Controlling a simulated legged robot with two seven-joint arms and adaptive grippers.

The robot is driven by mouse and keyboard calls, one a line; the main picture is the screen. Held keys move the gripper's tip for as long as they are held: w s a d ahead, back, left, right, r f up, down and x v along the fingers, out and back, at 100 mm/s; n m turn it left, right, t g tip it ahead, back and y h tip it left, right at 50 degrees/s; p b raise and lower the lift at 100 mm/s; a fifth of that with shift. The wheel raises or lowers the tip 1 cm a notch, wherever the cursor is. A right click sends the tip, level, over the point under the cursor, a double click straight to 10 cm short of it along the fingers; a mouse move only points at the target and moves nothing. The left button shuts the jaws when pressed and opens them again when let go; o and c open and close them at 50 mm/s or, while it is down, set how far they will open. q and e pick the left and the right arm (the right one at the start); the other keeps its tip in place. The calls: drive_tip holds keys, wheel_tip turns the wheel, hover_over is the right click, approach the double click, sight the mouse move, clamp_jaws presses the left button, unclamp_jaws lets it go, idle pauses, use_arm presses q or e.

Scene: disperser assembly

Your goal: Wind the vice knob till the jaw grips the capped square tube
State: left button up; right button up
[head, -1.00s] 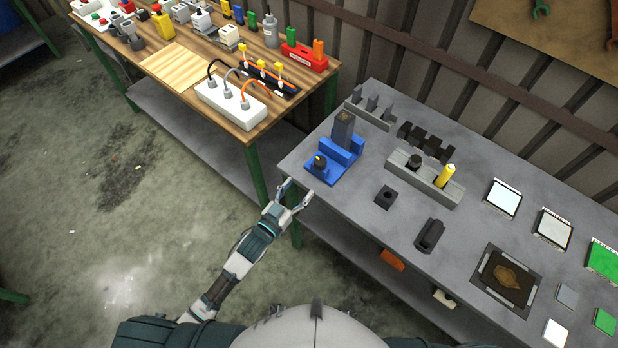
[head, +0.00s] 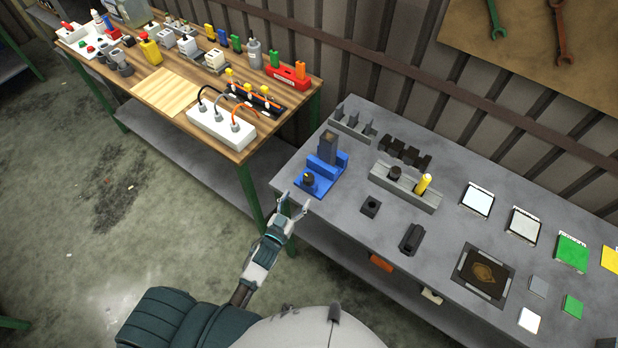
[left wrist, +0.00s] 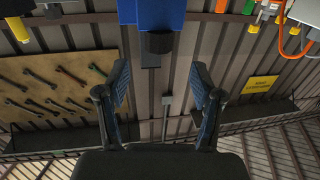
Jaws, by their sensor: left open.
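The blue vice (head: 326,168) stands at the left end of the grey bench, and its blue body also shows at the top of the left wrist view (left wrist: 152,14). A dark grey square tube (head: 328,147) stands upright in it; I cannot make out its cap or any jaw gap. The black knob (head: 308,180) is at the vice's near side and shows as a dark cylinder in the left wrist view (left wrist: 158,43). My left gripper (head: 294,204) is open and empty, just off the bench edge near the knob. Its spread fingers (left wrist: 160,80) are apart from the knob.
The grey bench (head: 335,215) also holds a grey holder (head: 405,187) with a yellow piece, small dark blocks and flat panels. A wooden table (head: 165,93) with a white power strip (head: 220,128) stands to the left. Bare floor lies between me and the tables.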

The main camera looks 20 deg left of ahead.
sight(306, 183)
use_arm(q)
drive_tip(key=w, duration=0.3)
drive_tip(key=w+d, duration=0.1)
drive_tip(key=w, duration=0.2)
drive_tip(key=w+d, duration=0.1)
drive_tip(key=w, duration=0.2)
drive_tip(key=shift+w, duration=0.1)
drive_tip(key=shift+a, duration=0.1)
drive_tip(key=shift+r+p, duration=0.1)
drive_tip(key=shift+p, duration=0.25)
drive_tip(key=c, duration=1.2)
